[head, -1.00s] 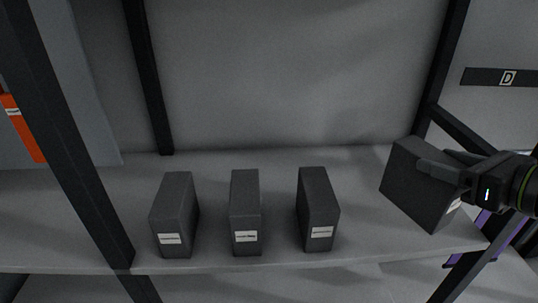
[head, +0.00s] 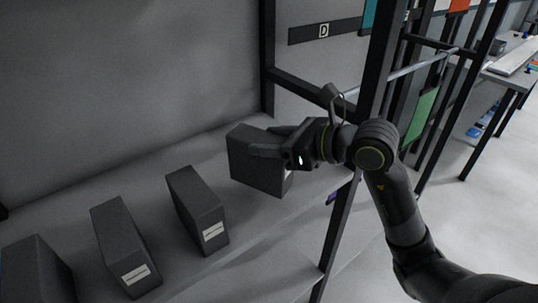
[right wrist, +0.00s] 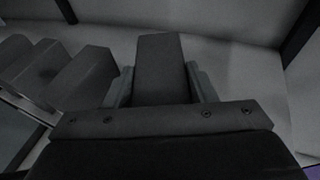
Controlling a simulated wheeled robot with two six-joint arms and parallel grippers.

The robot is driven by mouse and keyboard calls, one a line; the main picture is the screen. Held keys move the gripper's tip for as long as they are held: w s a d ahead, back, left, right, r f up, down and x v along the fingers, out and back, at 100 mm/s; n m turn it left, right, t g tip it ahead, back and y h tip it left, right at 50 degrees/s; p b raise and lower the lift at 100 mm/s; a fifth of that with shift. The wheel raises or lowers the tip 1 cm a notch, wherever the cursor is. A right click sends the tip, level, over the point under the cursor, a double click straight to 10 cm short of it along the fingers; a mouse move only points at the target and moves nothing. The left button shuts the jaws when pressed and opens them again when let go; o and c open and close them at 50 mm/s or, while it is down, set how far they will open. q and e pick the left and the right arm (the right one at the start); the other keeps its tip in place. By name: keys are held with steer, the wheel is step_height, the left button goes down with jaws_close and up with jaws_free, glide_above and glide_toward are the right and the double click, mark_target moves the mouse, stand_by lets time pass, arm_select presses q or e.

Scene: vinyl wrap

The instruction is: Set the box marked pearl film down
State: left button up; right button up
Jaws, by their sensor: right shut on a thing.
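My right gripper (head: 272,146) is shut on a dark grey box (head: 257,167) at the right end of the shelf. The box is upright and at or just above the shelf surface; I cannot tell whether it touches. In the right wrist view the box (right wrist: 160,68) sits between the two fingers (right wrist: 160,90). Its label is mostly hidden behind the gripper, so I cannot read it. My left gripper is not in view.
Several similar dark boxes stand in a row to the left on the grey shelf (head: 185,268), the nearest one (head: 197,208) a gap away. A black rack post (head: 338,235) stands close on the right. A plate marked D (head: 324,31) is behind.

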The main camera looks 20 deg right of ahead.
steer(key=shift+f, duration=2.1)
steer(key=o, duration=1.4)
steer(key=shift+f, duration=0.15)
steer(key=v, duration=1.2)
steer(key=shift+b, duration=0.3)
steer(key=shift+s, duration=0.15)
steer(key=shift+a, duration=0.1)
